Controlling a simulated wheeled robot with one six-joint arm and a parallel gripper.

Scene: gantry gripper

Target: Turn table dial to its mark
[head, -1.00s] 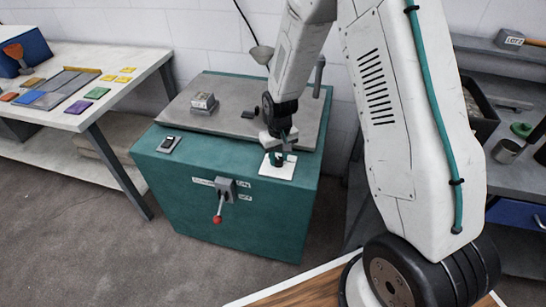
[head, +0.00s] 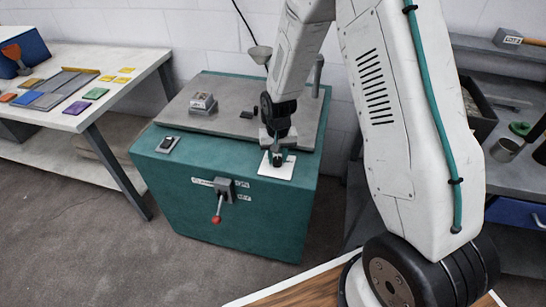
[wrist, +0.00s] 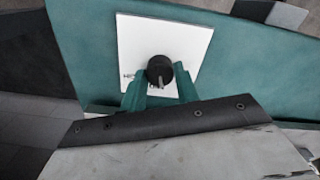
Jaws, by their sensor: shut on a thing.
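The table dial (wrist: 160,69) is a dark round knob with a pale pointer line. It sits on a white square plate (wrist: 190,38) with partly hidden lettering. In the wrist view my gripper (wrist: 160,84) has its teal fingers on both sides of the dial, shut on it. The pointer line faces the gripper's palm, toward the bottom of the picture. In the head view my gripper (head: 277,157) is low over the plate (head: 284,171), at the right front of the machine top, and mostly hides the dial. I cannot make out the mark clearly.
The plate is on a teal machine cabinet (head: 225,222). A red-tipped lever (head: 217,219) is on its front, and a small dark switch (head: 168,144) is on its top left. A grey raised plate (head: 225,122) behind carries a small block (head: 203,102).

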